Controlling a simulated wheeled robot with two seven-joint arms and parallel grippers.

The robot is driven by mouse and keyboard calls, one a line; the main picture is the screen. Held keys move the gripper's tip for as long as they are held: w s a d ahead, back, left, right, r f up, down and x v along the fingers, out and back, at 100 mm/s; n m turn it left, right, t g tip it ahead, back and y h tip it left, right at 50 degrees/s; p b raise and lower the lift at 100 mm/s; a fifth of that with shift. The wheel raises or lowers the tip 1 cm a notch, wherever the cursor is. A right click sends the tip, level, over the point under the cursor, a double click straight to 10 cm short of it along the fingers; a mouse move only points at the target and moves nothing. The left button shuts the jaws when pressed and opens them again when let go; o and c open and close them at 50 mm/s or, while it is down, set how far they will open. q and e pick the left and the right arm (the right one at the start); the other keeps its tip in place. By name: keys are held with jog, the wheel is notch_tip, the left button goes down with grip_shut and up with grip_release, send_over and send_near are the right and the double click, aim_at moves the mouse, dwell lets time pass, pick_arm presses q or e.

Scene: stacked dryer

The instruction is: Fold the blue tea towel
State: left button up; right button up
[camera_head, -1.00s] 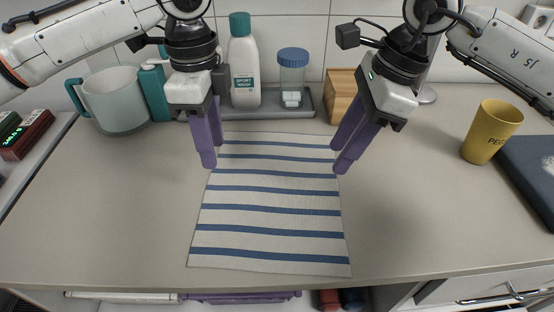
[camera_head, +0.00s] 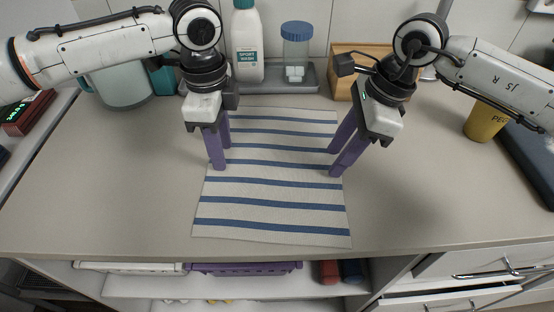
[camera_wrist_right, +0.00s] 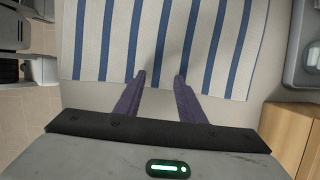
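The tea towel (camera_head: 272,212), off-white with blue stripes, lies flat and spread out on the counter, its long side running away from me. My left gripper (camera_head: 222,160) is open with purple fingers above the towel's left edge. My right gripper (camera_head: 335,164) is open above the towel's right edge. Neither holds any cloth. In the right wrist view the towel (camera_wrist_right: 170,40) fills the upper part, and the open fingertips of the right gripper (camera_wrist_right: 159,76) hover at its edge with a clear gap between them.
Behind the towel, a tray (camera_head: 268,84) holds a white sport wash bottle (camera_head: 247,45) and a blue-lidded jar (camera_head: 296,50). A wooden box (camera_head: 347,72) stands beside it. The counter's front is clear.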

pick_arm(q)
jog(key=shift+f, duration=0.15)
pick_arm(e)
jog(key=shift+f, duration=0.15)
pick_arm(q)
jog(key=shift+c, duration=0.4)
pick_arm(e)
jog(key=shift+c, duration=0.4)
pick_arm(q)
grip_shut()
pick_arm(e)
grip_shut()
